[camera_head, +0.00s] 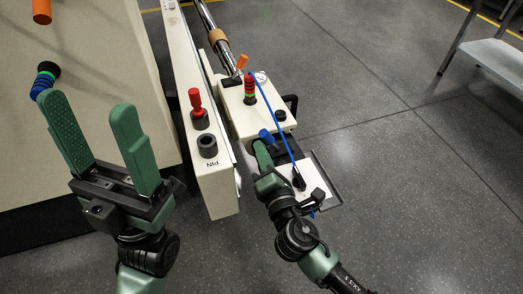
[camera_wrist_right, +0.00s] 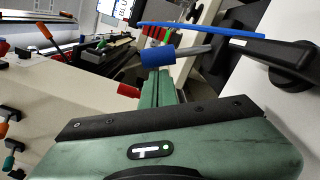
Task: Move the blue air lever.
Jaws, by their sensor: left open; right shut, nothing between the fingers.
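The blue air lever has a blue cylindrical knob (camera_head: 266,135), low on the cream unit in the head view. In the right wrist view its blue knob (camera_wrist_right: 143,57) sits on a grey rod that runs right. My right gripper (camera_head: 262,150) is shut and empty, its fingertips right by the knob. In the wrist view its fingers (camera_wrist_right: 158,88) end just below the knob; I cannot tell whether they touch it. My left gripper (camera_head: 90,108) is open and empty, at the left, well apart from the lever.
A thin blue line (camera_head: 276,125) crosses above the unit to a black part (camera_head: 298,180). A cream beam (camera_head: 220,190) with a red knob (camera_head: 196,103) and black socket (camera_head: 207,145) stands left of the right gripper. Floor at right is clear near a grey bench (camera_head: 490,60).

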